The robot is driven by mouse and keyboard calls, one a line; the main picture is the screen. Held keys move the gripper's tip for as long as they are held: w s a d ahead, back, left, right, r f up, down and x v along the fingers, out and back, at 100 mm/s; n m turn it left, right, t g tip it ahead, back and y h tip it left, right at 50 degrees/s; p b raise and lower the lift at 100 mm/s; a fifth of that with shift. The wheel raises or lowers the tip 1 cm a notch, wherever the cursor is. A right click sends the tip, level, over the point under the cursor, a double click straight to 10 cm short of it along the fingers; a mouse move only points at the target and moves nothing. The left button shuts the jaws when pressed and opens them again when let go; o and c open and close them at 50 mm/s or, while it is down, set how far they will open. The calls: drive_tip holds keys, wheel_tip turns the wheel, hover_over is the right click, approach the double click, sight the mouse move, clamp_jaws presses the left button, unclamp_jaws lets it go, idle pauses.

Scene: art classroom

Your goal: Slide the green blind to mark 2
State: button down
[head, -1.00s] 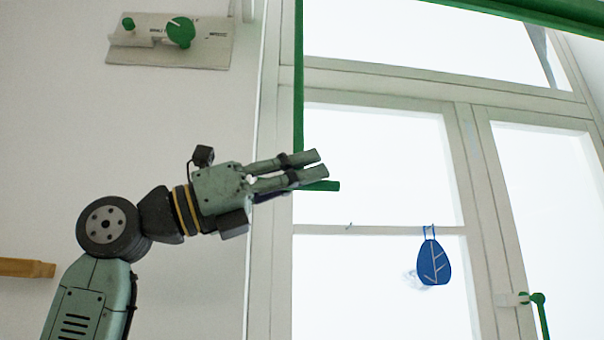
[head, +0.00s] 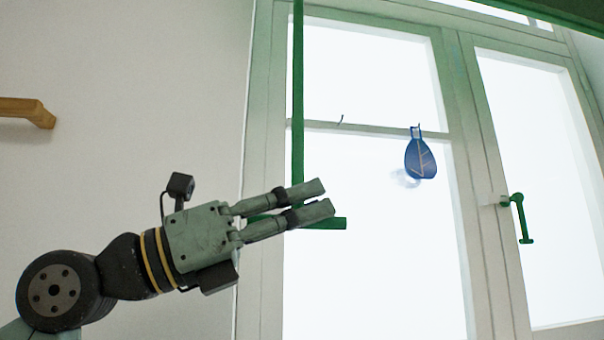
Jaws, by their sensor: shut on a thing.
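The green blind's lower edge (head: 545,10) shows only at the top right corner in the head view, across the upper part of the window. A thin green rod (head: 298,90) hangs down at the window's left side and ends in a short green crossbar (head: 333,223). My gripper (head: 328,198) is shut on the rod just above the crossbar, coming from the left. The fingers hide part of the rod. No mark 2 is in view.
The tall window frame (head: 462,150) stands behind the rod. A blue leaf ornament (head: 420,157) hangs on the pane, and a green window handle (head: 519,215) is at the right. A wooden bar (head: 30,110) sticks out at the far left wall.

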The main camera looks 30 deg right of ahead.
wheel_tip(320, 180, down, 21)
drive_tip(key=b, duration=1.1)
drive_tip(key=shift+w+r, duration=0.15)
drive_tip(key=shift+w, duration=0.25)
drive_tip(key=c, duration=1.8)
unclamp_jaws()
drive_tip(key=shift+w, duration=0.1)
drive_tip(key=shift+o, duration=1)
drive_tip(key=v, duration=1.2)
